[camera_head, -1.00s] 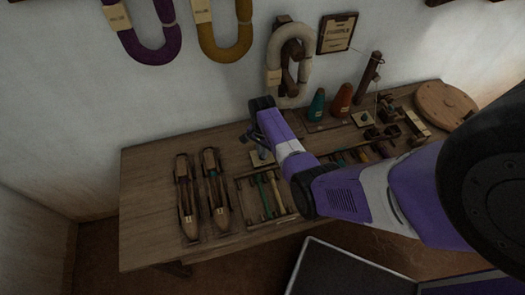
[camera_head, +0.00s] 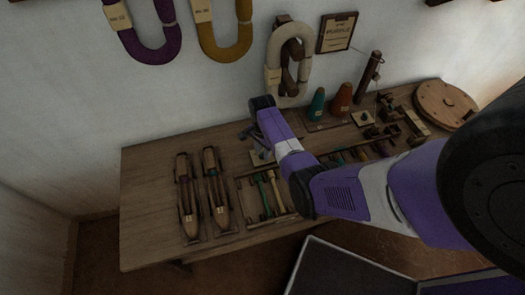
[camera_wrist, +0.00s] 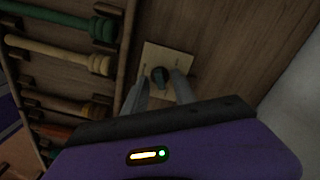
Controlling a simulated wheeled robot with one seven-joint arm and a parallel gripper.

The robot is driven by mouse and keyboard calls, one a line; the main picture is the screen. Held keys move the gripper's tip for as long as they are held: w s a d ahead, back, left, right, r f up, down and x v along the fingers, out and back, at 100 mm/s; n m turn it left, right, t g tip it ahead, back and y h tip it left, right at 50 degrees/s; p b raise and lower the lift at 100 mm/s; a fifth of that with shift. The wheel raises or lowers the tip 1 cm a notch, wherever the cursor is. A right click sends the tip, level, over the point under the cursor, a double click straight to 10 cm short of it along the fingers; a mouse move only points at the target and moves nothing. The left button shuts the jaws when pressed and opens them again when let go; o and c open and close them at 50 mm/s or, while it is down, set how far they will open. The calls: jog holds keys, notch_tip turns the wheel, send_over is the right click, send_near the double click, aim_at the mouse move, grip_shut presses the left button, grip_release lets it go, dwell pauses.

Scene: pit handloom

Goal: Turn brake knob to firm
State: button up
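A small dark teal knob (camera_wrist: 160,75) stands on a square cream plate (camera_wrist: 165,60) in the wrist view. In the head view a cream plate with a small knob (camera_head: 263,155) lies on the table beside the rack, below my gripper (camera_head: 247,134). In the wrist view my gripper (camera_wrist: 161,78) has its two grey fingers apart, one on each side of the knob in the picture. The fingers appear empty, and I cannot tell whether they touch the knob. The plate's markings are too small to read, and its lower part is hidden by the fingers.
A rack of coloured bobbins (camera_wrist: 75,60) lies close left of the plate in the wrist view. Two wooden shuttles (camera_head: 215,190) lie farther left on the table (camera_head: 145,215). Another plate with a knob (camera_head: 363,118) and cones (camera_head: 340,100) stand to the right.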

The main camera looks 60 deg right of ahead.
jog(key=shift+r, duration=3.9)
